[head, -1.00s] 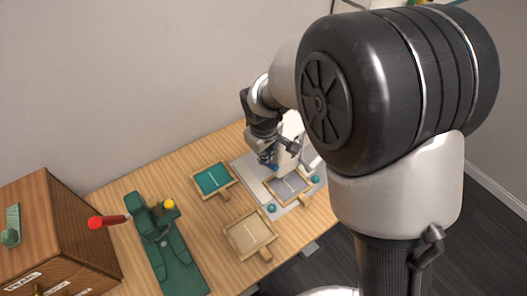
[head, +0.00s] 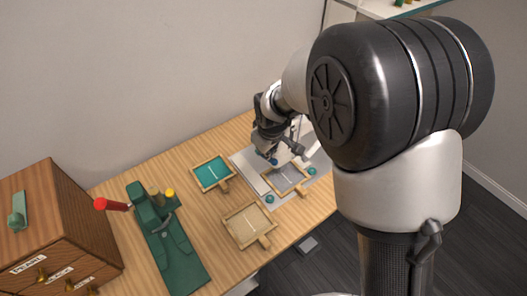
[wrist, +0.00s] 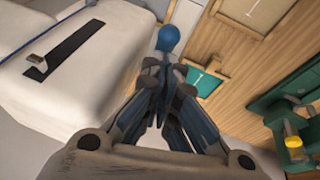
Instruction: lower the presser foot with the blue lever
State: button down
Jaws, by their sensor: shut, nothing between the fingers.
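The blue lever (wrist: 168,38) shows its round blue knob just beyond my fingertips in the wrist view; its lower part is hidden by the fingers. I cannot tell whether they touch. My gripper (wrist: 165,68) is shut and empty. In the head view my gripper (head: 270,148) is low at the white sewing machine (head: 303,137), with the blue knob (head: 274,161) close below it. The machine's body (wrist: 70,65) fills the left of the wrist view. The presser foot is hidden.
A grey-centred wooden frame (head: 303,190) lies on the machine's plate. A teal frame (head: 212,172) and a beige frame (head: 249,225) lie on the table. A green press (head: 172,250) with a red handle and a wooden drawer box (head: 58,225) stand at left.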

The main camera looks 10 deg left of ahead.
aim_at(269, 161)
jog(key=shift+s+d+f, duration=0.45)
jog(key=shift+d+f, duration=0.05)
jog(key=shift+f, duration=0.05)
jog(key=shift+s+d+f+b, duration=0.2)
jog(key=shift+d+f+b, duration=0.15)
jog(key=shift+f, duration=0.25)
jog(key=shift+s+d+f+b, duration=0.2)
jog(key=shift+f+b, duration=0.1)
jog(key=shift+f, duration=0.25)
jog(key=shift+s+d+f+b, duration=0.1)
jog(key=shift+f+b, duration=0.1)
jog(key=shift+f, duration=0.25)
jog(key=shift+s+d+f+b, duration=0.1)
jog(key=shift+f+b, duration=0.05)
jog(key=shift+f, duration=0.3)
jog(key=shift+w+a+r, duration=0.1)
jog(key=shift+w, duration=0.05)
jog(key=shift+w+a+r, duration=0.2)
jog(key=shift+w+a, duration=0.2)
jog(key=shift+a, duration=0.1)
jog(key=shift+r+p, duration=0.1)
jog(key=shift+p, duration=0.2)
